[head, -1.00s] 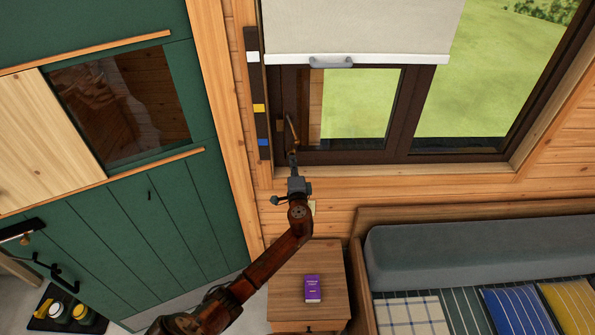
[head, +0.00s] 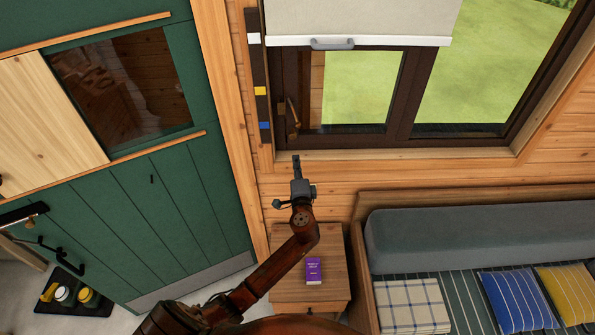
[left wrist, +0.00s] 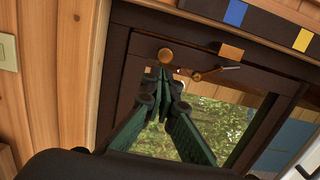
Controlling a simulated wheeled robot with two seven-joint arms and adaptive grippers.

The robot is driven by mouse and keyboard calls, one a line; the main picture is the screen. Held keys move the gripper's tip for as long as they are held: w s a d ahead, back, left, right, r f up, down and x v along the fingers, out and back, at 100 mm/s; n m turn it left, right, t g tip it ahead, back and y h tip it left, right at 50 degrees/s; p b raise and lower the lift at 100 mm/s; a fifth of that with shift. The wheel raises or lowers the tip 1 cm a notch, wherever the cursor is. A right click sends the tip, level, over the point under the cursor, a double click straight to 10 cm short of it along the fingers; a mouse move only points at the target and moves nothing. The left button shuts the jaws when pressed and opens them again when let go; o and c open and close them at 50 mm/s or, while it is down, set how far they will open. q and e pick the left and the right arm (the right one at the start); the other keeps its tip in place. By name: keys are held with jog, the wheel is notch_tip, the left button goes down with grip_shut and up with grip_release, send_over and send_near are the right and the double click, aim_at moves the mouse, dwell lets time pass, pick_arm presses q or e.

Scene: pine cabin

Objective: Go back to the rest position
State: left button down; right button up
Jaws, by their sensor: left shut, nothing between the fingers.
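My left gripper (head: 296,160) is shut and empty in the head view, just below the window sill. Its fingers point up toward the dark window frame (head: 350,140). In the left wrist view my left gripper (left wrist: 163,75) shows with its fingertips together. There the window handle (left wrist: 215,70) and a round brass knob (left wrist: 166,55) appear beyond the fingertips. In the head view the window handle (head: 294,112) stands above the gripper, apart from it. My right gripper is not in view.
A wooden nightstand (head: 335,270) with a purple box (head: 314,271) on it stands below my left arm. A grey bench backrest (head: 470,238) is at the right. A green door (head: 130,225) is at the left. A blind (head: 360,20) covers the window's upper part.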

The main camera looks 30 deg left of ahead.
pick_arm(q)
jog(key=s+a+f+n+g+h, duration=0.2)
jog(key=s+f+n+g, duration=0.1)
jog(key=s+f, duration=0.65)
jog(key=s+a+f+n+g+h, duration=0.15)
jog(key=s+f+n+g, duration=0.25)
jog(key=s+f, duration=0.55)
jog(key=s+d+f+n+g+h, duration=0.2)
jog(key=s+d+f+h, duration=0.15)
jog(key=s, duration=0.85)
jog(key=s+d+f+n+g+h, duration=0.2)
jog(key=s+d+h, duration=0.15)
jog(key=s, duration=0.85)
notch_tip(320, 180, down, 29)
jog(key=d+g+b, duration=0.1)
jog(key=b, duration=0.2)
jog(key=s+f+m+g+b, duration=0.1)
jog(key=s+f, duration=2)
jog(key=f, duration=0.1)
jog(key=shift+s+d+f+g+b, duration=0.15)
jog(key=shift+d+f+g+b, duration=0.15)
jog(key=shift+g+b, duration=0.1)
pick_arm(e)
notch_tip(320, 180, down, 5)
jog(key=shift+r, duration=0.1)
